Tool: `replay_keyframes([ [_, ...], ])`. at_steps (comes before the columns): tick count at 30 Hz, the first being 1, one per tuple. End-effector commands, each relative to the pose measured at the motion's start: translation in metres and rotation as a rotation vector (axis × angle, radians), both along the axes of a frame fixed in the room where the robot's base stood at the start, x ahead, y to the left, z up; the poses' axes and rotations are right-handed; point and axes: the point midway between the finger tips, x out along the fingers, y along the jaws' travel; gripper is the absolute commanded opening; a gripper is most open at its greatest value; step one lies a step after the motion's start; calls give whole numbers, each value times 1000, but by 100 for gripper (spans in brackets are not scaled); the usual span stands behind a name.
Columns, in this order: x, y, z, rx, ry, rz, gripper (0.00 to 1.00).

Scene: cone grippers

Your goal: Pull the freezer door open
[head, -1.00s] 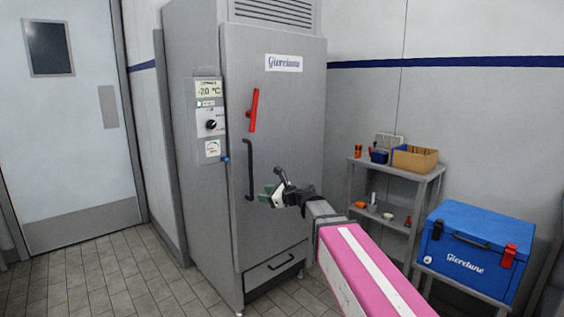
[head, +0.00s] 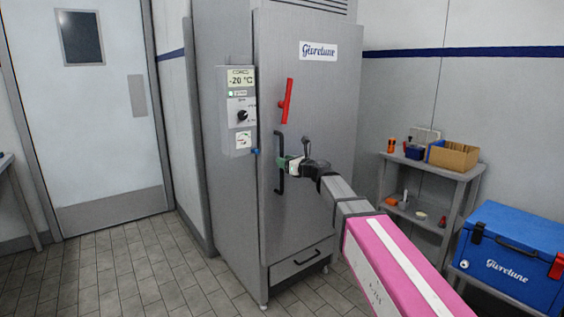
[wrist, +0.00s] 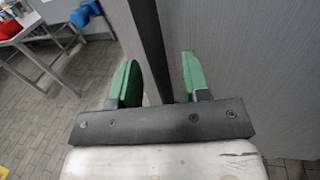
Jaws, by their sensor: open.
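The freezer (head: 325,120) is a tall grey cabinet in the middle of the head view, and its door looks shut. A long black vertical bar handle (head: 280,175) is on the door's left side. A red lever (head: 287,101) sits above it, tilted slightly. My gripper (head: 287,164) is at the black handle, near its upper half. In the wrist view my gripper's green fingers (wrist: 158,82) are open, and the black handle (wrist: 149,40) runs between them. I cannot tell whether either finger touches it.
A control panel (head: 240,112) reading about -20 °C is left of the door. A small drawer (head: 302,262) is below. A shelf (head: 430,178) with boxes and a blue cooler (head: 510,262) stand on the right. The tiled floor at left is clear.

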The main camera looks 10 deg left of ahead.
Motion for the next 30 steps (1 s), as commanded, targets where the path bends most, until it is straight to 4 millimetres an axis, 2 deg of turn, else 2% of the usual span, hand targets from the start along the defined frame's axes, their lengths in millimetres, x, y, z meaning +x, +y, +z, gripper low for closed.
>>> replay_keyframes([
  [1, 6, 8, 0, 0, 0, 1, 43],
  [4, 9, 15, 0, 0, -1, 1, 43],
  [13, 9, 17, 0, 0, -1, 0, 43],
  [14, 9, 17, 0, 0, -1, 1, 36],
  [15, 9, 17, 0, 0, -1, 1, 23],
  [17, 9, 17, 0, 0, -1, 1, 4],
  [18, 9, 17, 0, 0, -1, 1, 0],
  [25, 8, 14, 0, 0, -1, 5, 0],
  [30, 1, -1, 0, 0, 0, 26, 0],
])
